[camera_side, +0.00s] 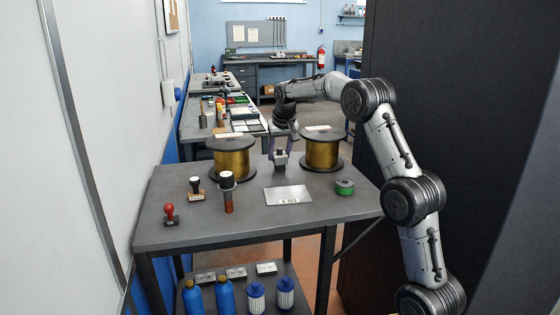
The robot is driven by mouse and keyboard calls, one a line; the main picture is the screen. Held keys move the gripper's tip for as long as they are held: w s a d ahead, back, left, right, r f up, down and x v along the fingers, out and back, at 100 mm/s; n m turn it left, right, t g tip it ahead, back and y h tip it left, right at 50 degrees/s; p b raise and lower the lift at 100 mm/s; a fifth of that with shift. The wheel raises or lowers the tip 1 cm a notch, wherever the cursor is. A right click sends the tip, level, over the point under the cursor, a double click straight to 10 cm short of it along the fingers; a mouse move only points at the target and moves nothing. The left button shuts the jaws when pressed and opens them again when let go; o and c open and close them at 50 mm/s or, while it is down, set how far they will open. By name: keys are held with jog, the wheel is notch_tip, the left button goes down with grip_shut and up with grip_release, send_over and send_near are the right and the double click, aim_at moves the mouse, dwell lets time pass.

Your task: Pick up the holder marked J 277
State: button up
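A small grey block-like holder (280,160) sits between the two spools toward the back of the grey table (240,234). Any marking on it is too small to read, so I cannot tell whether it is J 277. My gripper (281,149) points down at this holder, with one finger on each side of its upper part. I cannot tell whether the fingers touch it, or whether it rests on the table or is slightly raised. A flat silver plate (287,195) with small dark marks lies in front of it.
Copper-coloured wire spools stand close on the left (231,158) and right (322,150) of my gripper. The front table strip is clear.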

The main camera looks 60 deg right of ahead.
grip_shut()
jog(key=shift+r, duration=0.1)
jog(key=shift+r, duration=0.15)
